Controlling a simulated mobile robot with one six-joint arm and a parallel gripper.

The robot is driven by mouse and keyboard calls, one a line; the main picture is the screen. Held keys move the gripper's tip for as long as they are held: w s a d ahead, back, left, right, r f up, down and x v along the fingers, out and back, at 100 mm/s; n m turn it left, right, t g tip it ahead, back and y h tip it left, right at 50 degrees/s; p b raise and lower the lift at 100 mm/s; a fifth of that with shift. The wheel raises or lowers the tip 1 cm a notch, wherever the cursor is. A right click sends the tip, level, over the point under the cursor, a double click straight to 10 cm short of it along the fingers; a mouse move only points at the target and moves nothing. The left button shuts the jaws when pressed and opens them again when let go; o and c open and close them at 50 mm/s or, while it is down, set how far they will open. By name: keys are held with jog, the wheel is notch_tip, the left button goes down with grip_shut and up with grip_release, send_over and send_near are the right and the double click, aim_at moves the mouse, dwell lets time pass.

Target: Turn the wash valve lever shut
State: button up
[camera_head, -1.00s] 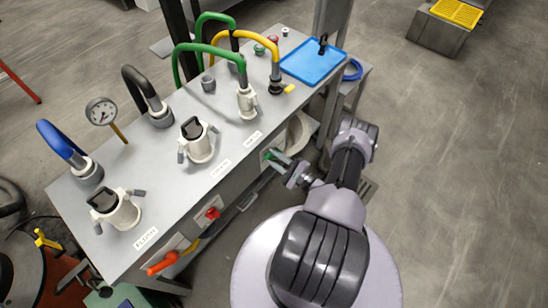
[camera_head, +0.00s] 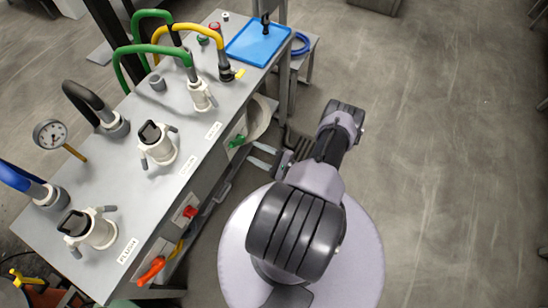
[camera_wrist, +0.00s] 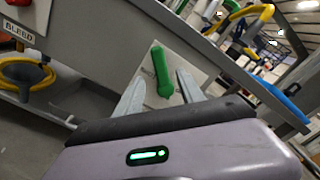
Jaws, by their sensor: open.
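The green wash valve lever (camera_head: 236,141) is on the front side of the grey bench, below the tabletop. In the wrist view the lever (camera_wrist: 160,70) runs nearly upright across a pale plate, slightly tilted. My gripper (camera_head: 258,155) is open in front of it, to its right in the head view, with a gap between fingertips and lever. In the wrist view the two fingers of my gripper (camera_wrist: 158,92) appear on either side of the lever, and nothing is held. The lever's lower end is close to the edge of my gripper body in that view.
A red handle (camera_head: 190,211) and an orange lever (camera_head: 151,270) are farther along the bench front. Hoses and white fittings stand on the tabletop (camera_head: 120,185), with a blue tray (camera_head: 257,43) at the far end. The floor at right is clear.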

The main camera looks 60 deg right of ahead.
jog(key=s, duration=0.9)
jog(key=shift+s+d+p, duration=0.3)
jog(key=shift+s+p, duration=0.1)
jog(key=w+r+n+g+y, duration=0.3)
jog(key=w+r+n+y, duration=0.1)
jog(key=r, duration=0.4)
jog(key=w+r+n+g+y, duration=0.3)
jog(key=w+r+n+y, duration=0.15)
jog(key=r, duration=0.25)
jog(key=w+a+r+n+g, duration=0.2)
jog(key=w+a+r+g, duration=0.15)
jog(key=r, duration=0.35)
jog(key=w+a+r+n+g, duration=0.2)
jog(key=w+a+r+g, duration=0.15)
jog(key=r, duration=0.25)
jog(key=s+a+r+n+h, duration=0.4)
jog(key=s+a+r, duration=0.1)
jog(key=a+r, duration=0.5)
jog(key=s+a+r+n+h, duration=0.3)
jog(key=s+a+r+n, duration=0.2)
jog(key=a+r, duration=0.6)
jog(key=a, duration=0.3)
jog(key=shift+s+a+r+t+h, duration=0.3)
jog(key=shift+a+t+h, duration=0.05)
jog(key=shift+a+t, duration=0.05)
